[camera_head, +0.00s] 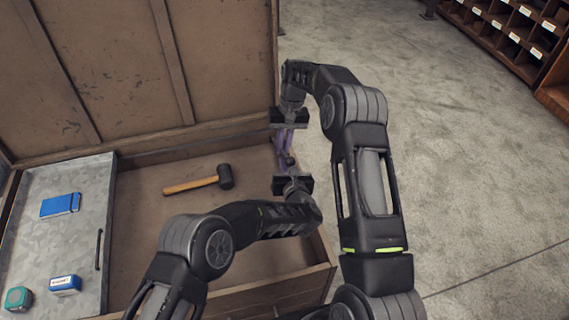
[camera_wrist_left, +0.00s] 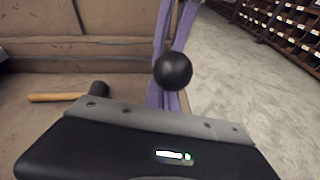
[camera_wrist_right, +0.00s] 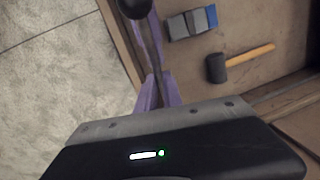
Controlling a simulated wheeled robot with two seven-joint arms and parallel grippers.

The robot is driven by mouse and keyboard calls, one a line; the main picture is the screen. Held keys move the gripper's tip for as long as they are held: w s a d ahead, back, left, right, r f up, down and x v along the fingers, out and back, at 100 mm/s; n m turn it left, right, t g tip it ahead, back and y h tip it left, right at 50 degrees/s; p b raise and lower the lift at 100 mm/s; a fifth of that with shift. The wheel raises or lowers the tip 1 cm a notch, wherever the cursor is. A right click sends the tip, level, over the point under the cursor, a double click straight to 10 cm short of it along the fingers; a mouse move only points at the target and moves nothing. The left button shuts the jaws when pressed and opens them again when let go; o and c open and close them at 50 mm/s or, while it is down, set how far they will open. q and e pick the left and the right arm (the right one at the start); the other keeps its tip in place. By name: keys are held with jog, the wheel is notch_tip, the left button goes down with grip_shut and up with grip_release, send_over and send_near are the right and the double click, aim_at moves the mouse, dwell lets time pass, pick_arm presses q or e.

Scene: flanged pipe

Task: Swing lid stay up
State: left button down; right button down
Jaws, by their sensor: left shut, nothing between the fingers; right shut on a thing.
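My left gripper (camera_head: 292,180) is shut and empty, just below the knob.
A hammer (camera_head: 198,183) lies on the chest floor. A grey tray (camera_head: 88,215) at the left carries a blue box (camera_head: 60,205), a blue-and-white box (camera_head: 65,285) and a green item (camera_head: 18,298). Shelves (camera_head: 515,35) stand far right. The floor right of the chest is clear.

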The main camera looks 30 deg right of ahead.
pick_arm(q)
jog(key=shift+w+d+r, duration=0.15)
jog(key=shift+w+r, duration=0.3)
jog(key=shift+r, duration=0.4)
jog(key=shift+w+d+r, duration=0.1)
jog(key=shift+w+r, duration=0.05)
jog(key=shift+r, duration=0.25)
pick_arm(e)
jog(key=shift+s+f, duration=0.1)
jog(key=shift+f, duration=0.05)
jog(key=c, duration=1.5)
grip_release()
pick_arm(q)
jog(key=shift+f, duration=0.1)
